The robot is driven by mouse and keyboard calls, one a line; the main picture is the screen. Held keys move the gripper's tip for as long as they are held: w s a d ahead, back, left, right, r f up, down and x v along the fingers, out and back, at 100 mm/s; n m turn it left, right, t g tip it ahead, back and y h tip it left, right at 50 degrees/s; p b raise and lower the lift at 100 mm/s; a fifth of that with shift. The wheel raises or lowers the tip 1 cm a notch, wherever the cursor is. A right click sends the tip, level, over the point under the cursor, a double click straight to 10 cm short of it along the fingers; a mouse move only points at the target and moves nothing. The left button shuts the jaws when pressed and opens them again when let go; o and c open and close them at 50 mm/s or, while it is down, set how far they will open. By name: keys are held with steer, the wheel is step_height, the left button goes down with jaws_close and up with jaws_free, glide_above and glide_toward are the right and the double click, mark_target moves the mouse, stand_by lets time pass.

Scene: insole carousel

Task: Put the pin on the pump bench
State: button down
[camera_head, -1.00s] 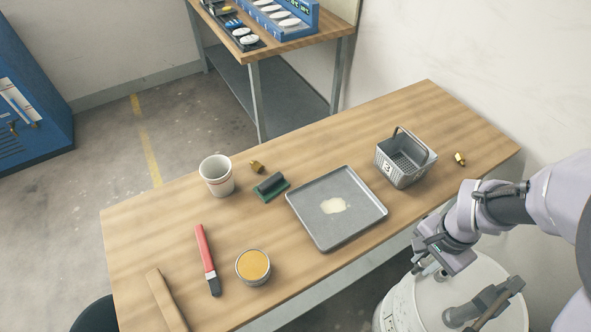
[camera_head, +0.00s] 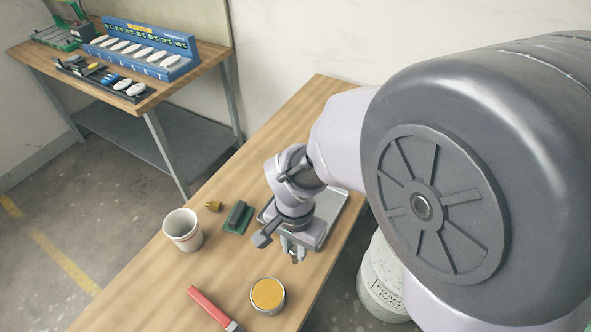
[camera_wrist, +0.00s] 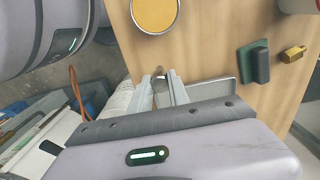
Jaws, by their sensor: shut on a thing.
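My gripper (camera_head: 293,256) is low over the front edge of the wooden bench (camera_head: 150,265), beside the grey tray. In the wrist view my gripper (camera_wrist: 161,82) is shut on a small grey, rounded thing (camera_wrist: 160,86), which I take to be the pin. The fingers hide most of it. Whether it touches the wood cannot be told. I cannot tell from a label which bench is the pump bench.
The tray (camera_head: 328,213) is partly behind my arm. Near it are a green block (camera_head: 238,217), a brass fitting (camera_head: 213,206), a white cup (camera_head: 183,230), an orange-filled tin (camera_head: 268,294) and a red-handled brush (camera_head: 208,307). A second bench (camera_head: 205,62) stands behind.

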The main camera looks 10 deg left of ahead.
steer(key=shift+w+a, duration=0.2)
steer(key=shift+a, duration=0.25)
steer(key=shift+w+a+f+b, duration=0.1)
steer(key=shift+a+f+b, duration=0.15)
steer(key=shift+f+b, duration=0.6)
steer(key=shift+w+a+f+b, duration=0.15)
steer(key=shift+f+b, duration=0.25)
steer(key=shift+f, duration=0.8)
steer(key=c, duration=1.3)
jaws_free()
steer(key=shift+s, duration=0.1)
steer(key=shift+o, duration=0.2)
steer(key=shift+r, duration=0.1)
